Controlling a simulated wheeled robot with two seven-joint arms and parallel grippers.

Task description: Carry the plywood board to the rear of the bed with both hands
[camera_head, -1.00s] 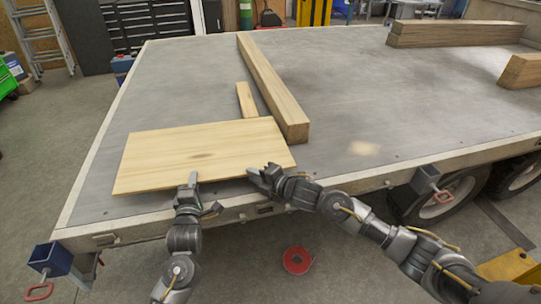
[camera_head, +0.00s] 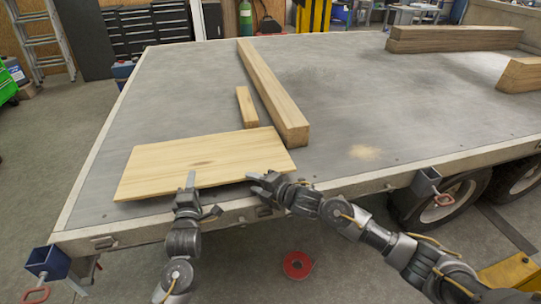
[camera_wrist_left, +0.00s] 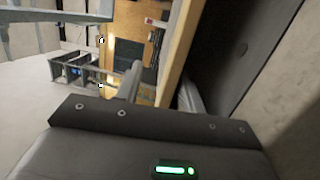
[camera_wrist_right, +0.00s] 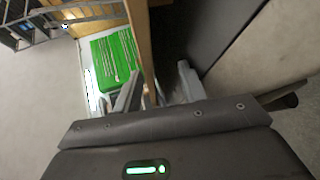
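The thin plywood board (camera_head: 205,165) is at the near left of the trailer bed, its near edge by the bed's front rim. My left gripper (camera_head: 188,184) is on the near edge, left of its middle, one finger above the wood. My right gripper (camera_head: 264,182) is at the near edge by the right corner. In the left wrist view the board's edge (camera_wrist_left: 176,55) runs between the fingers; the right wrist view also shows the edge (camera_wrist_right: 142,45) between the fingers. Both grippers appear shut on it. The lower fingers are hidden in the head view.
The grey trailer bed (camera_head: 330,100) has a long beam (camera_head: 270,92) right of the board and a small block (camera_head: 246,107) beyond it. More beams (camera_head: 455,38) lie at the far right. A red ring (camera_head: 297,265) lies on the floor.

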